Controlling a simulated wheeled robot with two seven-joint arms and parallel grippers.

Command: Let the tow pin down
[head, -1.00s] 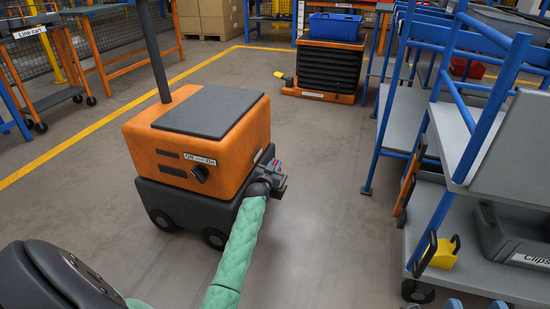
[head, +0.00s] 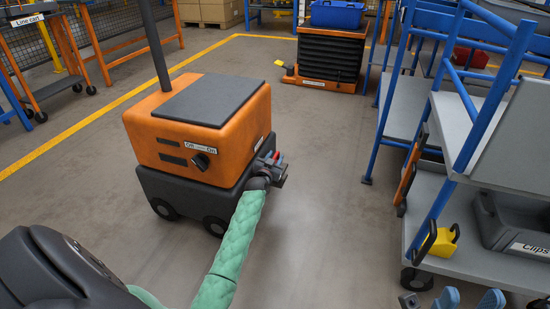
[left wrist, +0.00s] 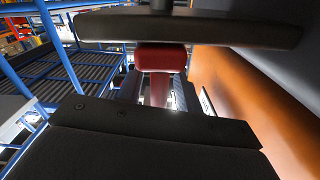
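The orange tug (head: 228,122) with a dark base stands left of centre in the head view. Its side carries an Off/On switch (head: 201,161). My left gripper (head: 275,168), on the green-sleeved arm, is at the tug's lower right corner, with a small red part visible at it. In the left wrist view, a red knob (left wrist: 160,57) on a red stem, seemingly the tow pin, shows in the gap between two dark slabs, likely my fingers. The gap looks open; contact with the knob cannot be made out. The stem's lower end is hidden. My right gripper is not in view.
A blue-framed cart (head: 440,225) with a Clips bin (head: 510,222) and yellow piece (head: 442,240) stands at right. A black-and-orange stack (head: 328,62) with a blue bin (head: 337,15) is at the back. Floor between tug and cart is clear.

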